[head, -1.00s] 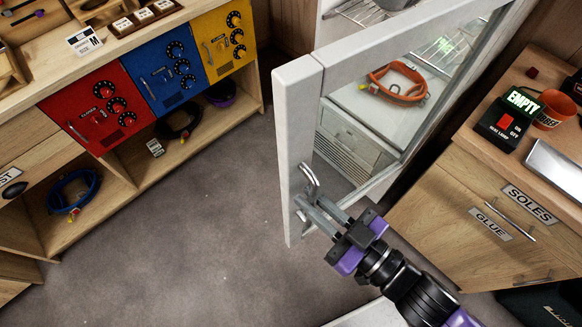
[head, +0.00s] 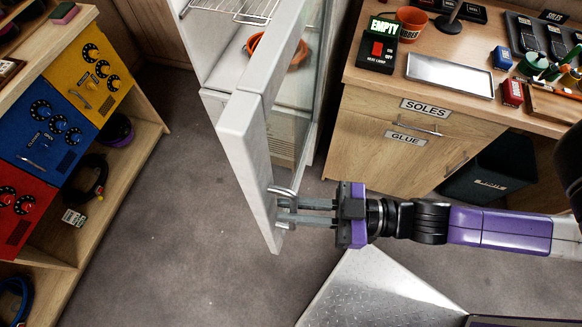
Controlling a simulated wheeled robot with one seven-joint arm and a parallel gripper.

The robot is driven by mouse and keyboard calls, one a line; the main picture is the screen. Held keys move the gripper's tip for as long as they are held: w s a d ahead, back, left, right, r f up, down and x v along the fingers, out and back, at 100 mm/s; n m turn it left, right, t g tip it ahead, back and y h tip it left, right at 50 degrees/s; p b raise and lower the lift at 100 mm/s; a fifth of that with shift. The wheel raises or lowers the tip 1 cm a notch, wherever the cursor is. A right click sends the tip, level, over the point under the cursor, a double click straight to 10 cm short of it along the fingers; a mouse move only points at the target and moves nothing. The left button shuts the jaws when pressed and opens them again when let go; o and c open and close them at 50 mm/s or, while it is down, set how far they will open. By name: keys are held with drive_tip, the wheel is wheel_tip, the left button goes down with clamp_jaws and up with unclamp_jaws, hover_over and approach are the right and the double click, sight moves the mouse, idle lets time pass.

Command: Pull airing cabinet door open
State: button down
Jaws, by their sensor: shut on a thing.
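The airing cabinet door (head: 252,148) has a white frame with a glass pane and stands ajar, its free edge swung out toward the floor space. A metal bar handle (head: 281,191) is on the lower part of its free edge. My gripper (head: 290,209), with purple and black housing, reaches in from the right and is shut on the handle. The fingers partly hide the handle's lower part. Behind the door, the white cabinet (head: 216,106) shows a wire rack (head: 245,8) and an orange coiled item (head: 262,48) inside.
A wooden shelf unit (head: 148,130) with coloured panels stands left. Grey floor (head: 170,230) is clear between it and the door.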

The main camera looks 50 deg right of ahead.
drive_tip(key=c, duration=1.5)
unclamp_jaws()
drive_tip(key=shift+o, duration=0.2)
drive_tip(key=b+v, duration=0.1)
drive_tip(key=v, duration=0.6)
drive_tip(key=shift+s+d+b, duration=0.2)
drive_tip(key=shift+s+b, duration=0.15)
drive_tip(key=shift+f, duration=0.15)
drive_tip(key=m+h, duration=0.3)
drive_tip(key=h, duration=0.2)
drive_tip(key=s+m+h, duration=0.1)
drive_tip(key=m+h, duration=0.2)
drive_tip(key=h, duration=0.1)
drive_tip(key=shift+s+a+m+h, duration=0.2)
drive_tip(key=shift+m+h, duration=0.1)
drive_tip(key=shift+h, duration=0.1)
